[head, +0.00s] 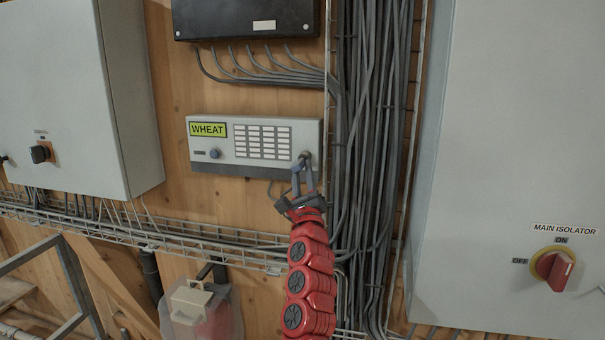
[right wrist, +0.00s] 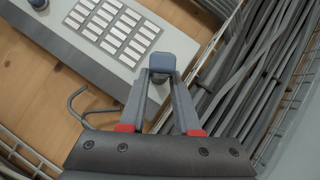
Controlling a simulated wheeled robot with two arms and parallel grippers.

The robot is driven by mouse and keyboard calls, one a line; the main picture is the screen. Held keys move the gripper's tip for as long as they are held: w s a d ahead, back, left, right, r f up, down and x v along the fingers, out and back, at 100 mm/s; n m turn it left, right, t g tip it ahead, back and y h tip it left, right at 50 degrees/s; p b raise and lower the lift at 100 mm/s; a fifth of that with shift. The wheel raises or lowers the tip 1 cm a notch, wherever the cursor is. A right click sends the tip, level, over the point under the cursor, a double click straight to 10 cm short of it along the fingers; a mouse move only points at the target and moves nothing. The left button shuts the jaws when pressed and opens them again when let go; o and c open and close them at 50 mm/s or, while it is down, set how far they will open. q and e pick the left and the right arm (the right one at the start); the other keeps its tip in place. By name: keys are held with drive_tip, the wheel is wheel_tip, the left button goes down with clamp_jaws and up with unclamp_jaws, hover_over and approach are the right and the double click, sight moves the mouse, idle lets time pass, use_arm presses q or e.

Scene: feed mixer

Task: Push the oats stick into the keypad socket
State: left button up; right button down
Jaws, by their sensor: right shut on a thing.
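The keypad unit (head: 262,166) is a pale grey box on the wooden wall, with a yellow-green display (head: 208,130) reading WHEAT. My right gripper (head: 304,163) is at its lower right end, shut on a small blue-grey stick (right wrist: 162,62). The stick shows between the fingertips in the right wrist view, in front of the unit's right end. No label on it is readable, and I cannot tell whether it is seated in anything. A blue round piece (head: 214,154) sits at the lower left of the unit's face; the keypad socket is not clearly made out. My left gripper is out of view.
A thick bundle of grey cables (head: 372,150) runs vertically just right of the unit. A black box (head: 245,18) is above, and a wire tray (head: 150,236) below. Grey cabinets stand left (head: 60,100) and right (head: 510,120), the right one with a red isolator switch (head: 556,268).

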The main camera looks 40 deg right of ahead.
drive_tip(key=shift+w+d+p, duration=0.5)
drive_tip(key=shift+w+d, duration=0.1)
drive_tip(key=shift+d, duration=0.1)
idle(0.3)
drive_tip(key=c, duration=0.5)
unclamp_jaws()
drive_tip(key=shift+c, duration=0.2)
drive_tip(key=shift+f, duration=0.1)
drive_tip(key=b+v, duration=0.9)
drive_tip(key=v, duration=0.8)
drive_tip(key=shift+f, duration=0.1)
